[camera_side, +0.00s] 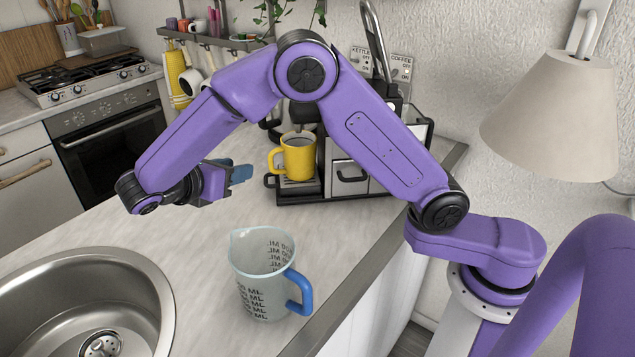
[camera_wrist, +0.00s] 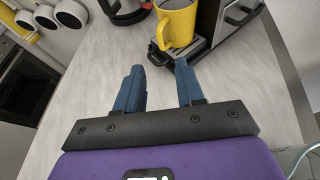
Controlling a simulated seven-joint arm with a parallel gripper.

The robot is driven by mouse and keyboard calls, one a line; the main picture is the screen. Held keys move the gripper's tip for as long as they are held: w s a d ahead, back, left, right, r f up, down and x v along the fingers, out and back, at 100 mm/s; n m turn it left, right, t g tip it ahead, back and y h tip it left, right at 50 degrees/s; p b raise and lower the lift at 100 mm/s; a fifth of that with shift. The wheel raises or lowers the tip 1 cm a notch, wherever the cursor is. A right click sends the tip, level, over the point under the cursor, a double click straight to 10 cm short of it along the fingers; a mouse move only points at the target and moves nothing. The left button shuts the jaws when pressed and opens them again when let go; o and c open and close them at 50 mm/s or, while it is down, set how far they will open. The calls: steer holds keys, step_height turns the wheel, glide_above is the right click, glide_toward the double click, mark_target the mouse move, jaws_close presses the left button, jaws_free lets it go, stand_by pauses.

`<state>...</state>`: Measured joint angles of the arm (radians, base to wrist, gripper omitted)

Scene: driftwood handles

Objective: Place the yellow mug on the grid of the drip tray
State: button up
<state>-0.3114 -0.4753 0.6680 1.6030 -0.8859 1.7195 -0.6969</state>
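The yellow mug (camera_side: 297,161) stands upright on the drip tray (camera_side: 300,187) at the front of the coffee machine, its handle toward my gripper. It holds something dark or shadowed. In the wrist view the yellow mug (camera_wrist: 178,26) covers most of the drip tray (camera_wrist: 192,50), whose dark slotted edge shows beneath it. My gripper (camera_side: 241,172) is left of the mug, apart from it. In the wrist view the blue fingers of my gripper (camera_wrist: 158,72) are spread with nothing between them, and the mug is beyond their tips.
The coffee machine (camera_side: 349,172) stands behind and right of the mug. A measuring jug (camera_side: 262,280) with a blue handle stands nearer on the counter, and a sink (camera_side: 85,300) is at the lower left. The counter between the sink and the machine is clear.

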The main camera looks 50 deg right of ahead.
steer(key=s+d+f+m+y, duration=0.1)
steer(key=s+d+m+y, duration=0.1)
steer(key=s, duration=0.8)
steer(key=s+d+f+m+g+y, duration=0.1)
steer(key=s+d+m+y, duration=0.2)
steer(key=s, duration=0.7)
steer(key=s+d+f+m+g+y, duration=0.1)
steer(key=s+d+m+y, duration=0.1)
steer(key=s+d+y, duration=0.4)
steer(key=s+y, duration=0.2)
steer(key=s, duration=0.2)
steer(key=shift+m+y, duration=0.3)
steer(key=shift+w, duration=0.1)
